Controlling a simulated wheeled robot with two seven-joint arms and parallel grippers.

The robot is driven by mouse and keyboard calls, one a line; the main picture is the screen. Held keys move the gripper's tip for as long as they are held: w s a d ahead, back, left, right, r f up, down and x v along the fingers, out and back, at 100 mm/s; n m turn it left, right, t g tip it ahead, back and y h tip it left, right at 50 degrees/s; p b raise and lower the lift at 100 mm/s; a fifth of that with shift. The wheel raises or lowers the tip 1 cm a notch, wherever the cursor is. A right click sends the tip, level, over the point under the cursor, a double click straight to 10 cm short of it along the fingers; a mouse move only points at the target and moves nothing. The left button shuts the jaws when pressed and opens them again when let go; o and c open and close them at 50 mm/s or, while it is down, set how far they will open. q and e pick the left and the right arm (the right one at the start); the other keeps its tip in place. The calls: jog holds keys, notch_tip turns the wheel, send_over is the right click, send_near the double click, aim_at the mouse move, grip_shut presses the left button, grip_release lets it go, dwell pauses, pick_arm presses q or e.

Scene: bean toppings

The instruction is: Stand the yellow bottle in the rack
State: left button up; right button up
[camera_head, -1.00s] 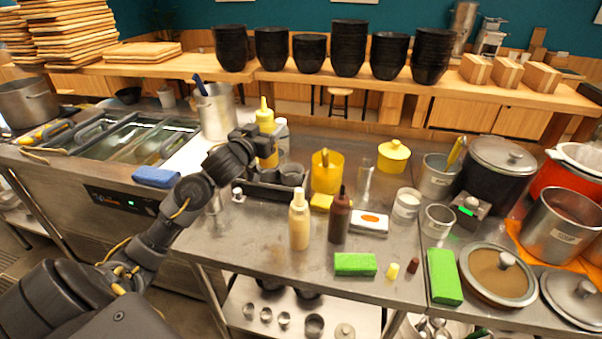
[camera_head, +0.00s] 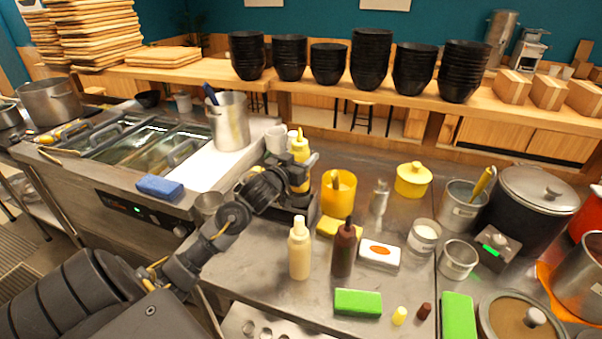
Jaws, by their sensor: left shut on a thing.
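The yellow bottle (camera_head: 299,149) is upright in my left gripper (camera_head: 298,178), which is shut around its body. The dark rack (camera_head: 294,214) is on the steel counter just below the bottle, partly hidden by my left gripper and forearm. The bottle's lower end is over or in the rack; the gripper covers it, so I cannot tell whether it touches the rack floor. My right gripper is out of view.
A cream bottle (camera_head: 299,249) and a brown bottle (camera_head: 343,250) stand in front of the rack. A yellow container (camera_head: 338,194) stands right of it, with a yellow sponge (camera_head: 331,226) before it. A steel pot (camera_head: 229,122) stands behind left.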

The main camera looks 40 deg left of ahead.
pick_arm(q)
jog(key=shift+f, duration=0.2)
notch_tip(320, 180, down, 3)
jog(key=shift+s, duration=0.15)
jog(key=shift+f, duration=0.35)
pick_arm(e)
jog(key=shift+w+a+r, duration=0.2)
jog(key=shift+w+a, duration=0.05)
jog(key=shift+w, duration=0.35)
pick_arm(q)
jog(key=o, duration=0.6)
jog(key=shift+f, duration=0.1)
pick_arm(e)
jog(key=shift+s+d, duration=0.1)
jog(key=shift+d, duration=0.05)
